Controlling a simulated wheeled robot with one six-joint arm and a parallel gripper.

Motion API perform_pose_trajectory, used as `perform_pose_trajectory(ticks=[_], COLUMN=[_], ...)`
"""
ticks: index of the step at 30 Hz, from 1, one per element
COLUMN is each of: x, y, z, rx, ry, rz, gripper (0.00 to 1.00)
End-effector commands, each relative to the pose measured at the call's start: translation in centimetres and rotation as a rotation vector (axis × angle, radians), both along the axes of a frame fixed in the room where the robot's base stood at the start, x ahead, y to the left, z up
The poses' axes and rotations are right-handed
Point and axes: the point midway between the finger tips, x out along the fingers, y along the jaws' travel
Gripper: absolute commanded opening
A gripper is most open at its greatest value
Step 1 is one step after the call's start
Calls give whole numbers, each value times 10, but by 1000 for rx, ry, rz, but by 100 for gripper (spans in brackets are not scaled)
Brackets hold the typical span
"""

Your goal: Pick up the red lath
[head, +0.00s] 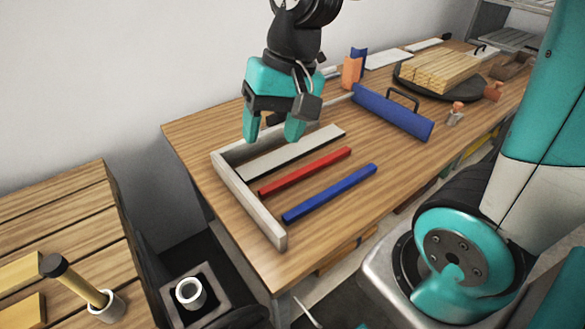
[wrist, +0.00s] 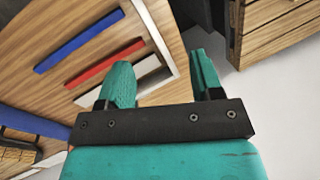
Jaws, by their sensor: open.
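The red lath (head: 305,171) lies on the wooden workbench, between a white lath (head: 291,152) and a blue lath (head: 329,193). In the wrist view the red lath (wrist: 103,63) lies beyond the left finger, with the blue lath (wrist: 79,41) farther off and the white lath (wrist: 112,82) nearer. My gripper (head: 270,136) is open and empty, above the bench near the white lath and the back of the pale frame. In the wrist view my gripper (wrist: 160,80) shows two teal fingers apart with nothing between them.
A pale L-shaped frame (head: 243,194) borders the laths at the left and back. A blue block with a handle (head: 393,111), an orange block (head: 351,72) and a dark round plate (head: 463,93) bearing wooden strips stand farther right. The bench front right of the blue lath is clear.

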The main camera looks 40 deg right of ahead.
Motion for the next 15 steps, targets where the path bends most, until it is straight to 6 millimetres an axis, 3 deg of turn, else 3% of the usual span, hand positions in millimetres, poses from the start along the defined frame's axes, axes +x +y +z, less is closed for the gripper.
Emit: perform_pose_trajectory(ticks=[1,3,6,10,12,15], x=[28,59,91,110,114,116], y=[-24,-58,-109,-162,-180,-191], z=[-9,-24,-46,-70,-79,-90], rx=[-14,-31,-49,-63,-68,-70], ry=[60,133,218,291,314,330], rz=[-214,-522,-915,-1287,-1407,-1489], gripper=[60,60,60,60,60,60])
